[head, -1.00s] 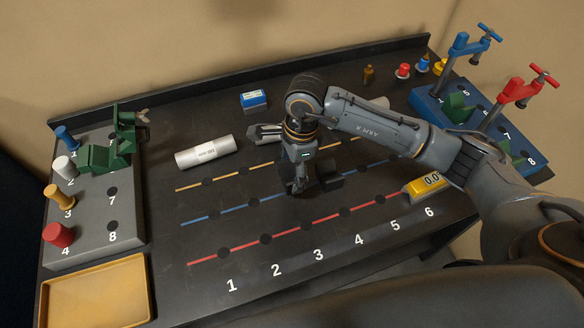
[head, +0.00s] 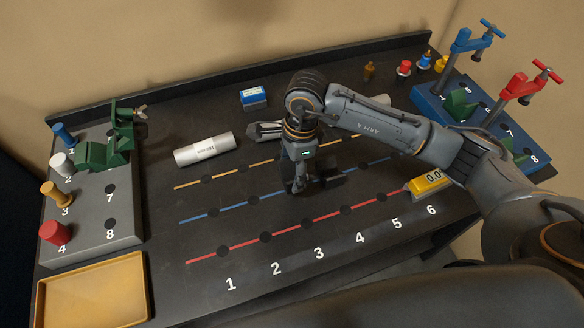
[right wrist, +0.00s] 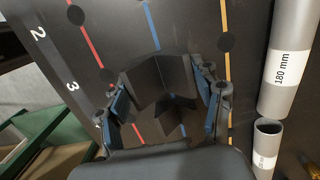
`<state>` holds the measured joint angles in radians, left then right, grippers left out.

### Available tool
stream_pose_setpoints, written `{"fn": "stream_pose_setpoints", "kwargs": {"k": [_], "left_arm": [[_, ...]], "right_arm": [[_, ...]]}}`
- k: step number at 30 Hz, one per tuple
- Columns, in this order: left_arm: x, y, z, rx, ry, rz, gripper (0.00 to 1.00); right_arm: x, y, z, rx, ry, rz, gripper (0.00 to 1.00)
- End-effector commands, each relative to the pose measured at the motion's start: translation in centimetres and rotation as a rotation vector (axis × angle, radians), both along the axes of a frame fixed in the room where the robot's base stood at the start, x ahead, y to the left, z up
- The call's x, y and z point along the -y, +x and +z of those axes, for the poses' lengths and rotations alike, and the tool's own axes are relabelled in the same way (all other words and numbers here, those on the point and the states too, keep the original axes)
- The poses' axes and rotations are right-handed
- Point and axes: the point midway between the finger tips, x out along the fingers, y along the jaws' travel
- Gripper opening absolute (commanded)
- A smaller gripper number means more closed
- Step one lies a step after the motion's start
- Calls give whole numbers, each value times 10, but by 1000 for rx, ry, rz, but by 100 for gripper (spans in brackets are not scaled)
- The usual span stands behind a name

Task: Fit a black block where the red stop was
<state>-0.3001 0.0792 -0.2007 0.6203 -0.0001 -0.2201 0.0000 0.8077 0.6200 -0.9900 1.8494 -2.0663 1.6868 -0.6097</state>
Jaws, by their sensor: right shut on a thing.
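My right gripper (head: 300,186) points down at the middle of the dark table, near the blue line (head: 240,206). In the right wrist view the right gripper (right wrist: 165,105) has its blue pads closed on the sides of a black block (right wrist: 158,80) with a V-shaped notch. The block lies over the blue line, between the red and yellow lines. In the head view the black block (head: 330,177) shows as a dark shape beside the fingers. I cannot tell whether it touches the table. A red peg (head: 54,232) stands at position 4 of the left rack. My left gripper is not in view.
A silver tube (head: 203,149) lies behind the yellow line; another is partly hidden by my arm. A yellow gauge (head: 428,181) sits at right. A blue clamp rack (head: 425,101) stands back right, a yellow tray (head: 95,258) front left. The red line (head: 300,230) looks clear.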

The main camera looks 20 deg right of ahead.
Motion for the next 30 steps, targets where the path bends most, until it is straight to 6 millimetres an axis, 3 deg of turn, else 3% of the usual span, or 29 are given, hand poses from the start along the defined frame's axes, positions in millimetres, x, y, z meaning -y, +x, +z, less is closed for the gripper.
{"fn": "stream_pose_setpoints", "kwargs": {"k": [19,30], "left_arm": [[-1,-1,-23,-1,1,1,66],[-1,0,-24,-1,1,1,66]], "right_arm": [[0,1,-23,2,1,0,12],[0,1,-24,2,1,0,12]]}}
